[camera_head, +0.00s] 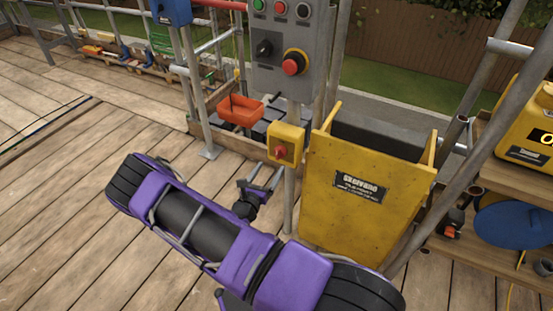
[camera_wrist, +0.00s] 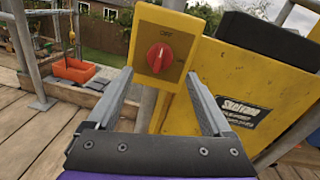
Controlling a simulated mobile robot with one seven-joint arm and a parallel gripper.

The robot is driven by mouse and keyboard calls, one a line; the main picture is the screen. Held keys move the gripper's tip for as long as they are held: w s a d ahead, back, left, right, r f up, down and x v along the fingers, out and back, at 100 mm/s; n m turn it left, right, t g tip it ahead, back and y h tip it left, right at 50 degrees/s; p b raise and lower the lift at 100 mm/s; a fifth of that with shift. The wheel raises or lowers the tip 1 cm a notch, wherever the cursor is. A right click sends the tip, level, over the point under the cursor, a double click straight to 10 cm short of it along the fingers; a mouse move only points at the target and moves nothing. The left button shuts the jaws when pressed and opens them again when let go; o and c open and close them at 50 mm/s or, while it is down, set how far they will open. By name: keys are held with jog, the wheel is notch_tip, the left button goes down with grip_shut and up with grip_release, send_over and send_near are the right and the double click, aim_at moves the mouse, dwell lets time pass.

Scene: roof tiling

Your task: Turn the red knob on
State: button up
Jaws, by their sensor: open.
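The red knob (camera_head: 280,152) sits on the front of a small yellow switch box (camera_head: 289,134) on a post. In the wrist view the knob (camera_wrist: 159,58) is straight ahead, with its grip nearly upright and a label above it that seems to read OFF. My gripper (camera_head: 268,178) is open and empty, just in front of the box. In the wrist view its two fingers (camera_wrist: 158,76) point at the box, one on each side of its lower part. They seem short of the knob; contact cannot be told.
A grey control panel (camera_head: 270,85) with buttons, including a red one (camera_head: 293,64), stands above the box. A yellow hopper-like bin (camera_head: 340,205) is close on the right. An orange tray (camera_head: 240,110) is behind left. Scaffold poles stand around; the left deck is mostly clear.

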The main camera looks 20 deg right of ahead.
aim_at(277, 157)
jog(key=x, duration=0.6)
jog(key=shift+w+d, duration=0.15)
grip_shut()
